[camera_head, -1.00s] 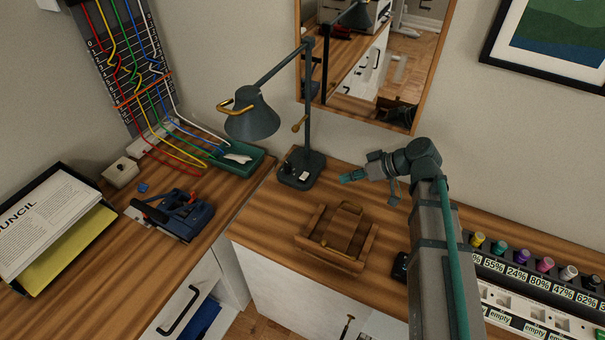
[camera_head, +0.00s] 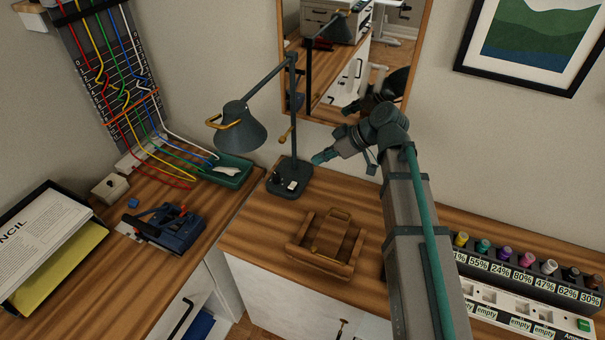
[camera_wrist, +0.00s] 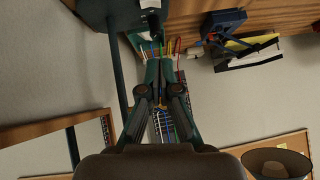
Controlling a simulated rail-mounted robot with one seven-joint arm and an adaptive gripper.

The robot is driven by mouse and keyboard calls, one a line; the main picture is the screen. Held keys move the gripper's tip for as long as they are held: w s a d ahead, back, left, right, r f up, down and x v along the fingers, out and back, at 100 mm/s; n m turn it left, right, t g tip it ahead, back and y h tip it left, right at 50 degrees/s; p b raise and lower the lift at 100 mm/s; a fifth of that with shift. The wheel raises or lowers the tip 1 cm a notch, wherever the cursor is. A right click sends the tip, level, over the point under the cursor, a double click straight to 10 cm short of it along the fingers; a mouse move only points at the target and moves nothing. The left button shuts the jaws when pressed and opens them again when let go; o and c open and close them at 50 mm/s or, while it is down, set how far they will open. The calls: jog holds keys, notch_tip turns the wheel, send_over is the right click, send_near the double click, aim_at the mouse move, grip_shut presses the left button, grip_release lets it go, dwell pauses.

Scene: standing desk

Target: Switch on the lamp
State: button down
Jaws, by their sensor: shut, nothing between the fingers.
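The desk lamp (camera_head: 244,132) stands at the back of the wooden desk, its dark shade tilted down to the left and a brass handle on the shade. Its square base (camera_head: 289,179) carries a white switch (camera_head: 292,186) and a dark knob. My gripper (camera_head: 314,160) is just right of the lamp's post, above the desk and close to the base, pointing left. In the wrist view my gripper (camera_wrist: 159,62) is shut and empty, with the lamp's dark base (camera_wrist: 110,12) and post (camera_wrist: 117,75) to its left. The lamp bulb is hidden.
A wooden holder (camera_head: 322,262) lies in front of the lamp. A green tray (camera_head: 232,170), blue hole punch (camera_head: 165,228) and paper tray (camera_head: 45,245) are to the left. A bottle rack (camera_head: 540,285) is at right. A mirror (camera_head: 350,65) hangs behind my arm.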

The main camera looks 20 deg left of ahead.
jog(key=p, duration=0.2)
send_over(292, 185)
jog(key=d, duration=0.2)
notch_tip(292, 185, down, 6)
jog(key=shift+s+a+f, duration=0.15)
jog(key=shift+f, duration=0.05)
jog(key=shift+s+a+f+p, duration=0.15)
jog(key=shift+f+p, duration=0.25)
jog(key=shift+f, duration=0.7)
jog(key=shift+s+f, duration=0.2)
jog(key=shift+f, duration=0.85)
jog(key=shift+f, duration=0.1)
